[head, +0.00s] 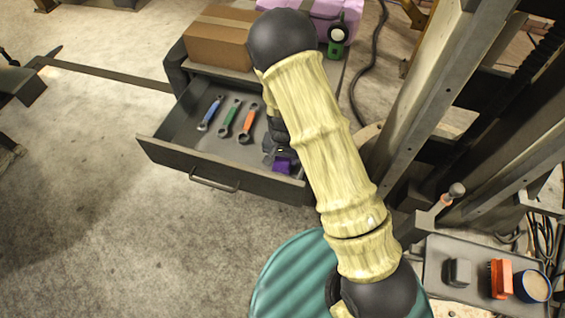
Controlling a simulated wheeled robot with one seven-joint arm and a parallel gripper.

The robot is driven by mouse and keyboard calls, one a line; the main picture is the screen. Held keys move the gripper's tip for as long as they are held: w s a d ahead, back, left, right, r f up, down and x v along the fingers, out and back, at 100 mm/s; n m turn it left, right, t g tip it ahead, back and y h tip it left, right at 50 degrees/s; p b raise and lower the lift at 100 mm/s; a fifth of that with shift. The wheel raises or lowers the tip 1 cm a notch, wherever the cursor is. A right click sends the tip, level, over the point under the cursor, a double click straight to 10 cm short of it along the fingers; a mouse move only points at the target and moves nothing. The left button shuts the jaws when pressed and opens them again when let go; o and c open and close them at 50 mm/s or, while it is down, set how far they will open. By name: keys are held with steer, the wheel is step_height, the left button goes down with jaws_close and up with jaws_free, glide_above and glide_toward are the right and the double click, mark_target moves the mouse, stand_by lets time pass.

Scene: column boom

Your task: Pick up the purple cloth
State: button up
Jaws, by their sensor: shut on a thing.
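The purple cloth (282,166) shows as a small patch inside the open grey drawer (157,151), near its front right corner. My gripper (279,153) is down in the drawer at the cloth, shut on it. My pale yellow arm covers the right side of the drawer and hides part of the gripper. How much of the cloth lies between the fingers is hard to see. The cloth appears low in the drawer; whether it touches the drawer floor I cannot tell.
Blue (211,113), green (230,118) and orange (248,124) wrenches lie left of the gripper in the drawer. A cardboard box (218,38) and a purple case (300,15) stand behind. A teal drum (285,275) is in front; a grey tray (435,262) is at right.

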mark_target(282, 162)
steer(key=shift+r, duration=0.1)
step_height(282, 162, up, 10)
stand_by(0.4)
stand_by(0.4)
steer(key=shift+o, duration=0.8)
steer(key=shift+a+r, duration=0.15)
steer(key=shift+r, duration=0.1)
steer(key=shift+c, duration=0.3)
steer(key=s+a+r+m+p, duration=0.3)
steer(key=a+r+p, duration=0.6)
steer(key=p, duration=1.6)
step_height(282, 162, up, 5)
steer(key=shift+s+a+f+p, duration=0.15)
steer(key=shift+s+a+p, duration=0.25)
steer(key=shift+s, duration=0.25)
